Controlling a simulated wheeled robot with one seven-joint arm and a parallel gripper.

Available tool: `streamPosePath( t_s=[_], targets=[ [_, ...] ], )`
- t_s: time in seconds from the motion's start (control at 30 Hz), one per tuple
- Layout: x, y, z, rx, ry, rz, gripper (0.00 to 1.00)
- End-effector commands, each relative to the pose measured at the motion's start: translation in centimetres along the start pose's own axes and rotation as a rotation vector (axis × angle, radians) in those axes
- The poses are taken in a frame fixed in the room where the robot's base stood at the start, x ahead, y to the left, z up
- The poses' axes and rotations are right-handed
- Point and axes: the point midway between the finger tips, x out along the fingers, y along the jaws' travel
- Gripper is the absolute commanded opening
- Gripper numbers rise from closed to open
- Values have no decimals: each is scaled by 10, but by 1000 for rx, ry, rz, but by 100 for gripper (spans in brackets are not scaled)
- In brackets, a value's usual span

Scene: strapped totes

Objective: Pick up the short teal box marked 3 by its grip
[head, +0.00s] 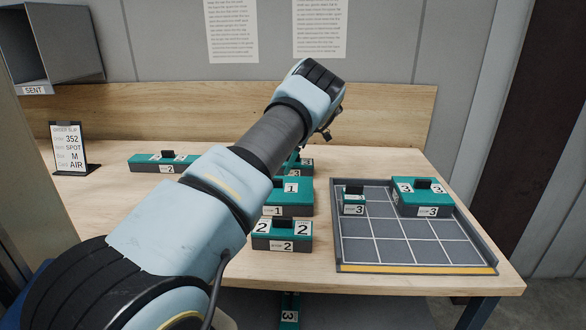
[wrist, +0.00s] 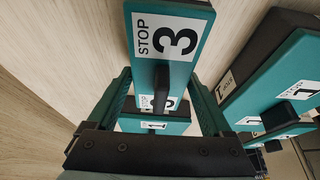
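In the wrist view a teal box marked 3 (wrist: 172,65) stretches away between the two fingers of my gripper (wrist: 160,78). Its dark grip (wrist: 160,98) stands between the fingers, with a gap on each side, so my gripper is open and empty. In the head view a teal box marked 3 (head: 305,166), partly hidden by my arm, is at the back of the middle group. My fingers are hidden there. A small short teal box marked 3 (head: 354,202) and a larger one marked 3 (head: 422,197) sit in the gridded tray.
A box marked 1 (head: 292,197) and a box marked 2 (head: 283,235) stand in front of it. A long box marked 2 (head: 162,163) lies left. The gridded tray (head: 415,269) is right, its front cells empty. A wooden backboard (head: 390,120) closes the back.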

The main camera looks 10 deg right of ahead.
Motion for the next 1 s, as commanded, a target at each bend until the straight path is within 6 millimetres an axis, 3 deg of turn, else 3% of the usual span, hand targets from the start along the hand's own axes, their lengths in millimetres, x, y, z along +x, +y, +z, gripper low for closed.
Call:
streamPosePath(
  t_s=[0.07,0.7,1.0],
  targets=[
    [0,0,0,0,0,0,74],
    [-1,0,0,0,0,0,2],
    [-3,1,-1,-1,0,2,0]
  ],
)
